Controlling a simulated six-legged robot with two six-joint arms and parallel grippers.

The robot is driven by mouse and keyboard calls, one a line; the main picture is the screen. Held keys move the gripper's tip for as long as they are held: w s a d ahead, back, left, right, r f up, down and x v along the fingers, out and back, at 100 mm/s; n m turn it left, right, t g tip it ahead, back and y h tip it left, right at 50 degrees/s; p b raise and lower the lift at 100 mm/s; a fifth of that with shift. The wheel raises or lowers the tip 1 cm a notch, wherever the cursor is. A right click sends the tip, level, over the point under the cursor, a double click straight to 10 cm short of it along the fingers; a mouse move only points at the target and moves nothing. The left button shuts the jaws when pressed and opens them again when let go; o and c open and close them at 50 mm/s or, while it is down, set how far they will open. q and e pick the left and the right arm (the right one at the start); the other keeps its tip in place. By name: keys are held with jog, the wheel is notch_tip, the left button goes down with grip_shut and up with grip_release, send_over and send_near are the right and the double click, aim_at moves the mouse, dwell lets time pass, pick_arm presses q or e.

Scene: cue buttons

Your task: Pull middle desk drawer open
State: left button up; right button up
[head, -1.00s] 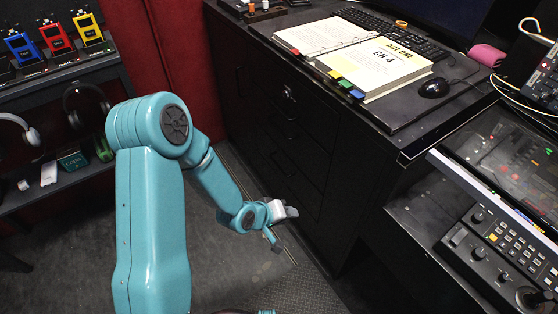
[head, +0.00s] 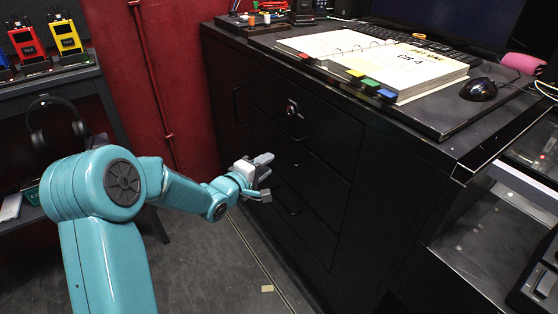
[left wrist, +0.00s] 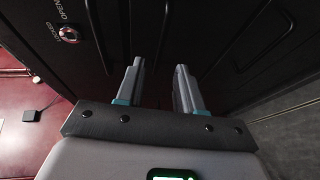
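The black desk (head: 375,165) has a stack of drawers in its front, with a lock (head: 292,107) on the upper one. The middle drawer (head: 312,180) has a dark handle, partly hidden near my gripper. My left gripper (head: 268,178) is in front of the drawer stack at about the middle drawer's height. In the left wrist view its two fingers (left wrist: 157,88) are apart with nothing between them, pointing at the dark drawer fronts. The lock also shows there (left wrist: 69,34) at upper left. I cannot tell whether the fingers touch the desk. My right gripper is not in view.
An open binder (head: 385,60) and a mouse (head: 479,89) lie on the desk top. A console (head: 535,285) is at lower right. The floor before the drawers looks clear.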

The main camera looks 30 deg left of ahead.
pick_arm(q)
jog(key=w+f+b, duration=0.1)
jog(key=w, duration=0.6)
jog(key=shift+f, duration=0.2)
jog(key=shift+w, duration=0.1)
jog(key=shift+c, duration=0.4)
grip_shut()
dwell(0.6)
